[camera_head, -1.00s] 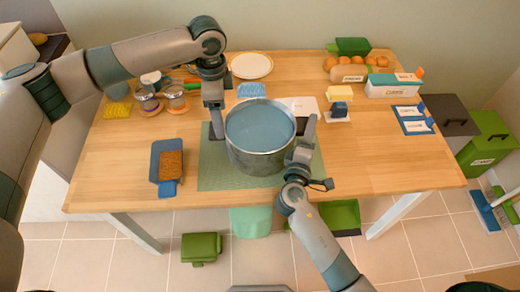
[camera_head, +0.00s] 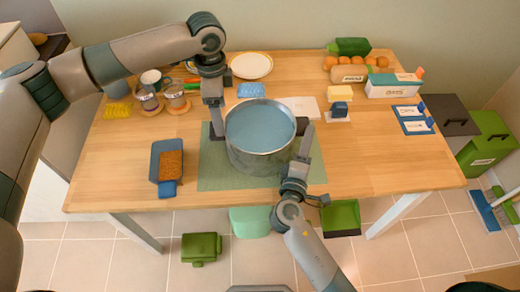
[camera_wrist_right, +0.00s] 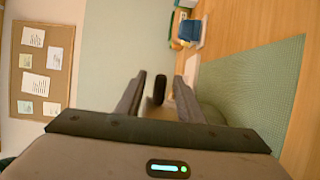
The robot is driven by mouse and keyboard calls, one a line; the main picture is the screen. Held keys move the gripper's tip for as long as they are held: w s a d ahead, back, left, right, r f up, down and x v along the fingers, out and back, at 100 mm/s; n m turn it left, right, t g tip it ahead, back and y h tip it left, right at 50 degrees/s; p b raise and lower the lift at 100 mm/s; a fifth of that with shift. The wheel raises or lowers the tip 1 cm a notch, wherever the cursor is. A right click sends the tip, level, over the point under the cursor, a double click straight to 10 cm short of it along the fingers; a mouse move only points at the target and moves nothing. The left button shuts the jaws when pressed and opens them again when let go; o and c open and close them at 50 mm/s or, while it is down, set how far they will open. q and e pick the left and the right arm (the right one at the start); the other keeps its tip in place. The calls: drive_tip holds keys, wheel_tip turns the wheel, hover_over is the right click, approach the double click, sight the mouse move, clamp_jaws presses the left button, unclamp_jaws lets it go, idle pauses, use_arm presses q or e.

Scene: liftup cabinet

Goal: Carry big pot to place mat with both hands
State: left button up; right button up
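The big grey pot (camera_head: 260,162), with a blue-grey top, is over the green place mat (camera_head: 215,170) in the middle of the table. I cannot tell whether its base touches the mat. My left gripper (camera_head: 214,130) points down at the pot's left side; its fingertips overlap and I cannot tell how far apart they are. My right gripper (camera_head: 305,140) is at the pot's right side. In the right wrist view, its two fingers stand apart with a dark piece between them, and the mat (camera_wrist_right: 262,85) shows to the right.
A blue dustpan-like tray (camera_head: 166,160) with brown contents lies left of the mat. Jars (camera_head: 147,98) and a white plate (camera_head: 250,66) are behind. The front right tabletop is clear.

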drive_tip(key=v, duration=0.7)
drive_tip(key=shift+s, duration=0.25)
drive_tip(key=shift+a, duration=0.1)
